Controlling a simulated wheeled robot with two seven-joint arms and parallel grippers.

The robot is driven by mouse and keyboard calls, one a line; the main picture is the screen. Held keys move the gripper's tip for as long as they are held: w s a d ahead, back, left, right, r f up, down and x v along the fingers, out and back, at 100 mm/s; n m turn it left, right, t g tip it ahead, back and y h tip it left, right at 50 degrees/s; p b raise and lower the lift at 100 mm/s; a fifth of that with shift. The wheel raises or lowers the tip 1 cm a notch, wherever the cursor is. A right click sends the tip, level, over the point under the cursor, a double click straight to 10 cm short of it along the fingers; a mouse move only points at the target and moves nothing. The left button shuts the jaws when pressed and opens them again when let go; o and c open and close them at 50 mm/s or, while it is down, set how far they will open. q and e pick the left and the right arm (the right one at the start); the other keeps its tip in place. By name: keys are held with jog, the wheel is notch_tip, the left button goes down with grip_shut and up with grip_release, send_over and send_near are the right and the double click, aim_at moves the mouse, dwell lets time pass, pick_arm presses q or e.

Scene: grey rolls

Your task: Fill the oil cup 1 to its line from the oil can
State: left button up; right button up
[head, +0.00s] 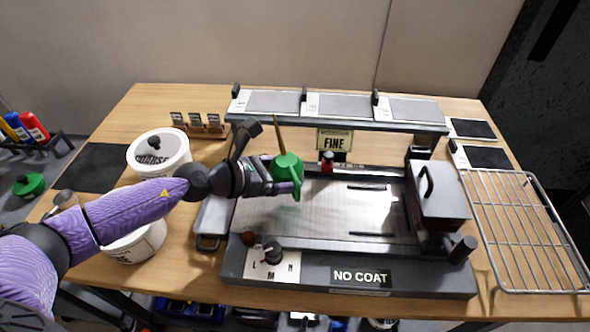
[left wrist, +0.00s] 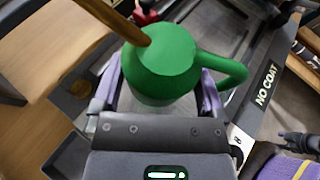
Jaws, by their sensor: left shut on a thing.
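The green oil can (head: 287,168) has a round body, a loop handle and a thin brass-coloured spout that points up in the head view. My left gripper (head: 283,186) is shut on it and holds it over the left part of the machine's metal bed. In the left wrist view the can (left wrist: 162,62) sits between the fingers, with its spout toward the upper left. A small red-topped fitting (head: 327,161) stands just right of the can, at the back of the bed. I cannot tell which fitting is oil cup 1, and no fill line is readable. My right gripper is not in view.
The machine's front rail reads NO COAT (head: 361,277) and carries a black knob (head: 273,253). A FINE sign (head: 334,141) hangs at the back. White tubs (head: 158,152) stand left. A grey box (head: 439,194) and a wire rack (head: 525,230) are right. The bed's middle is clear.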

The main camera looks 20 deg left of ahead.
pick_arm(q)
jog(key=shift+n+t+y, duration=0.3)
jog(key=shift+n+y, duration=0.1)
jog(key=shift+n, duration=0.1)
jog(key=a+f, duration=0.1)
jog(key=w+a+f, duration=0.1)
jog(key=f, duration=0.1)
jog(key=shift+a+f+b, duration=0.1)
jog(key=shift+a+b, duration=0.05)
jog(key=shift+b, duration=0.15)
jog(key=shift+a, duration=0.15)
jog(key=shift+s+d+n+g+h+p, duration=0.3)
jog(key=shift+s+d+n+g+p, duration=0.15)
jog(key=shift+n+p, duration=0.3)
jog(key=shift+s+d+r+n+g+h, duration=0.1)
jog(key=shift+s+d+n+g+h, duration=0.2)
jog(key=shift+n, duration=0.3)
jog(key=shift+s+d+r+n+g+h, duration=0.1)
jog(key=shift+s+d+n+g+h, duration=0.15)
jog(key=shift+n+g+h, duration=0.25)
jog(key=shift+s+d+r+n+p, duration=0.15)
jog(key=shift+r+n+p, duration=0.15)
jog(key=shift+n, duration=0.35)
jog(key=shift+r+n+g+h+p, duration=0.35)
jog(key=shift+r+n+h, duration=0.15)
jog(key=shift+r, duration=0.15)
